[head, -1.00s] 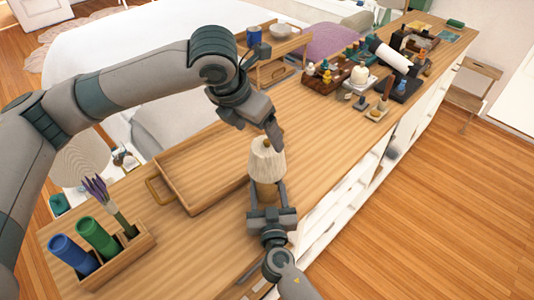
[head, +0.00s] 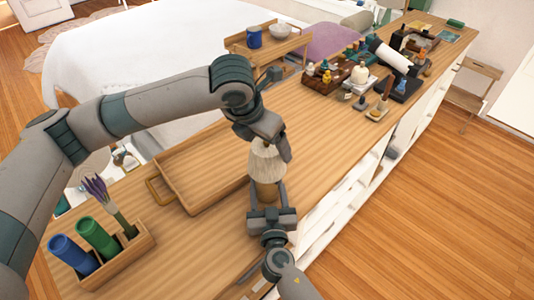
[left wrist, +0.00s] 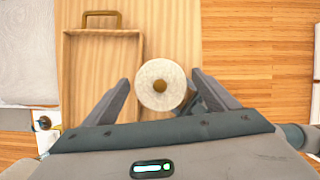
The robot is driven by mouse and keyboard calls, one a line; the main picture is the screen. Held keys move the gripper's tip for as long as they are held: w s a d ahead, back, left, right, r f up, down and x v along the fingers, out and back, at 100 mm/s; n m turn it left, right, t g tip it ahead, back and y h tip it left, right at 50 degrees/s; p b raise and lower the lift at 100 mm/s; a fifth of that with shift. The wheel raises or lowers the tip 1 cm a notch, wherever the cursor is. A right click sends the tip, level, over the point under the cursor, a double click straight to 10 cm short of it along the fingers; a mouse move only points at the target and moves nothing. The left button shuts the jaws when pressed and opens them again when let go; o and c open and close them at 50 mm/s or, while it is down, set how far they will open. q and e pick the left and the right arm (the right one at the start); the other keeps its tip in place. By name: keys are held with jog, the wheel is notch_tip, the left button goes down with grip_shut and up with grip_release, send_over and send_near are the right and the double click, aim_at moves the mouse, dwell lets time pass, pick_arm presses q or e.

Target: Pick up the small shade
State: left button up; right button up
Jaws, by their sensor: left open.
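The small shade (head: 267,164) is pale, ribbed and tapered. It sits upright on a wooden lamp base (head: 267,193) near the front edge of the counter. In the left wrist view the shade (left wrist: 160,84) shows from above as a white disc with a brown knob (left wrist: 160,86) at its centre. My left gripper (head: 267,148) is open above the shade, with one finger on each side of it in the wrist view. My right gripper (head: 268,196) has its fingers closed around the lamp base below the shade. The shade's top is partly hidden by my left gripper.
A wooden tray (head: 190,208) with a brass handle lies left of the lamp. A wooden holder (head: 118,262) with blue and green cylinders stands front left. Several bottles and a rack (head: 318,86) stand farther back. The counter (head: 310,150) right of the lamp is clear.

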pick_arm(q)
jog(key=shift+f, duration=0.2)
dwell(0.3)
jog(key=c, duration=0.9)
notch_tip(320, 180, up, 10)
jog(key=shift+r, duration=0.1)
jog(key=shift+r, duration=0.1)
dwell(0.5)
jog(key=shift+r, duration=2.85)
